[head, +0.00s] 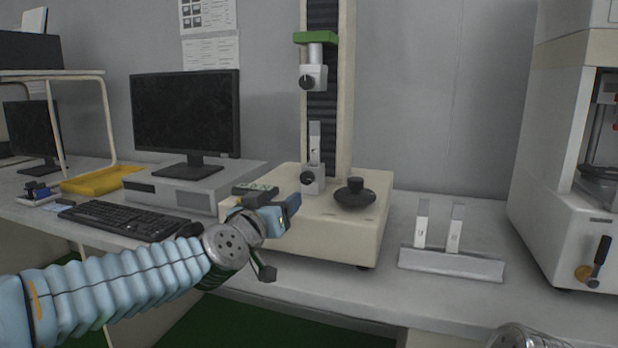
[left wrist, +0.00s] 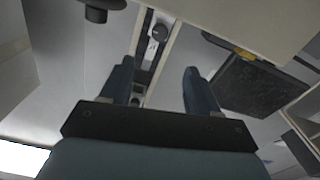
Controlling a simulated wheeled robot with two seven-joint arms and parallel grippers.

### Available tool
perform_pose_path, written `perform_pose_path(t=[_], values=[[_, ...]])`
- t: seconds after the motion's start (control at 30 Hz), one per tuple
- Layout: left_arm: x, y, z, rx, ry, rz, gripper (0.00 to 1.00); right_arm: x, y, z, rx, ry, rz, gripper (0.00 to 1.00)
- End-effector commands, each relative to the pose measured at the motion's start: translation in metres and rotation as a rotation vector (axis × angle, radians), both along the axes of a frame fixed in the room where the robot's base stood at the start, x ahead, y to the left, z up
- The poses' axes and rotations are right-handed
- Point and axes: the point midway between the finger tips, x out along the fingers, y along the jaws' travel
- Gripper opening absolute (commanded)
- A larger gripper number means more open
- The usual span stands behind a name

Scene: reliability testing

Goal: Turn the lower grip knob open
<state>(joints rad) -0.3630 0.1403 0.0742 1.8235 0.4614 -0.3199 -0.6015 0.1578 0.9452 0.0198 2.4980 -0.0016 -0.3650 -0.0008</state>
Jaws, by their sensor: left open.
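The lower grip (head: 318,186) is a small light-grey block on the test machine's cream base, with a round black knob (head: 308,178) on its left face. A pale specimen strip (head: 315,145) stands upright above it. The upper grip (head: 316,76), with a similar black knob, hangs under a green crosshead. My left gripper (head: 284,212) is open in front of the base's left side, lower than the lower knob and apart from it. In the left wrist view, the lower knob (left wrist: 160,32) appears beyond and between the open fingers (left wrist: 157,85).
A black round dial (head: 354,194) sits on the base right of the grip. A rack (head: 450,264) with two strips lies further right. A monitor (head: 186,115) and keyboard (head: 122,221) are at left, and a white machine (head: 566,170) stands at right.

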Motion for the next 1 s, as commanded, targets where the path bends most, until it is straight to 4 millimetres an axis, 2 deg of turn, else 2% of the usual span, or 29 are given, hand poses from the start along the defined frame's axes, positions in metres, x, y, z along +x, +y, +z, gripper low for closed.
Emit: perform_pose_path(t=[0.17, 0.6, 0.8, 1.0], values=[[0.017, -0.006, 0.000, 0.001, 0.002, 0.000, 0.61, -0.001, 0.001, 0.002, 0.001, 0.001, 0.002, 1.00], [0.108, -0.035, 0.000, 0.000, 0.003, -0.001, 0.61, -0.003, 0.006, 0.021, 0.009, 0.004, 0.011, 1.00], [0.128, -0.042, 0.000, 0.001, 0.002, 0.000, 0.61, -0.003, 0.006, 0.026, 0.010, 0.005, 0.011, 1.00], [0.131, -0.042, -0.001, 0.000, 0.001, 0.000, 0.61, -0.003, 0.006, 0.025, 0.010, 0.005, 0.011, 1.00]])
